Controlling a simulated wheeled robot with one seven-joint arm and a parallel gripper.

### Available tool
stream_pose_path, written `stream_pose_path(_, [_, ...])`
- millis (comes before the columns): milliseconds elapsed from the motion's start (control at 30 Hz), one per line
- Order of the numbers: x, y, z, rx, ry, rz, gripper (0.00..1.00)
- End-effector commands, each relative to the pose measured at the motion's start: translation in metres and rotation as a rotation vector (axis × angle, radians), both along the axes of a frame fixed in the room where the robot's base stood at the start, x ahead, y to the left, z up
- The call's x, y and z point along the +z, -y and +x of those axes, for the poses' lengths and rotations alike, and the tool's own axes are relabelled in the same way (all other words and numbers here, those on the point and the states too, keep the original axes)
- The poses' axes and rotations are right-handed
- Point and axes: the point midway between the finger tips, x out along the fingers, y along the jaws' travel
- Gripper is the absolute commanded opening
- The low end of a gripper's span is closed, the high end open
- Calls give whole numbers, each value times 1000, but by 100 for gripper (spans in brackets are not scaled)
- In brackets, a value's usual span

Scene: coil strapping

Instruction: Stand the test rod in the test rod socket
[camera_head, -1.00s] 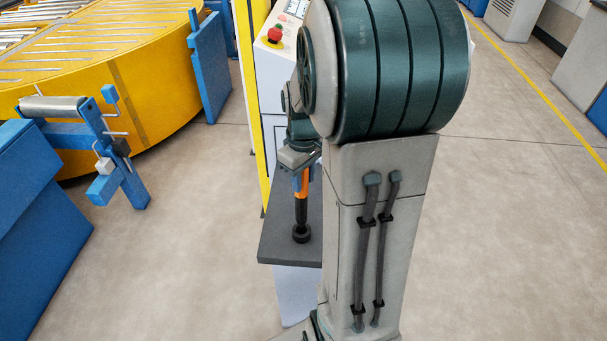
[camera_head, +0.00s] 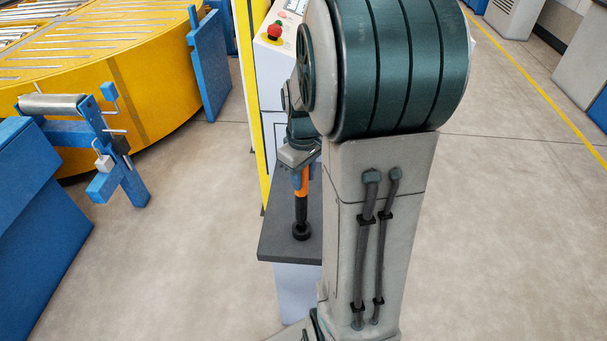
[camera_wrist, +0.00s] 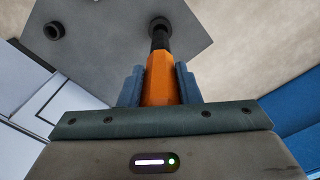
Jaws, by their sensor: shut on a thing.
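The test rod has an orange grip (camera_wrist: 160,80) and a black shaft, and it stands about upright in the head view (camera_head: 301,207). My gripper (camera_wrist: 160,84) is shut on the orange grip, one blue finger on each side; in the head view it (camera_head: 301,176) is partly hidden by my arm. The rod's lower end meets a dark round collar (camera_head: 301,233) on the grey tabletop (camera_head: 280,246). I cannot tell whether the collar is the socket or the rod's own foot, nor how deep the end sits. A separate dark ring (camera_wrist: 54,31) lies on the tabletop in the wrist view.
A cabinet with a red stop button (camera_head: 274,32) and a yellow post (camera_head: 255,110) stand behind the tabletop. A yellow round conveyor (camera_head: 130,90) and a blue stand with a roller (camera_head: 110,150) are at left. The floor between is clear.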

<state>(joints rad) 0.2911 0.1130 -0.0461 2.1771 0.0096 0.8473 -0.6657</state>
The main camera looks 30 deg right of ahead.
Motion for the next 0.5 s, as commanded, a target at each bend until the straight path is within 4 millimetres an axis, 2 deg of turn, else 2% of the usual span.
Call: stream_pose_path(500, [-9,0,0,0,0,0,0])
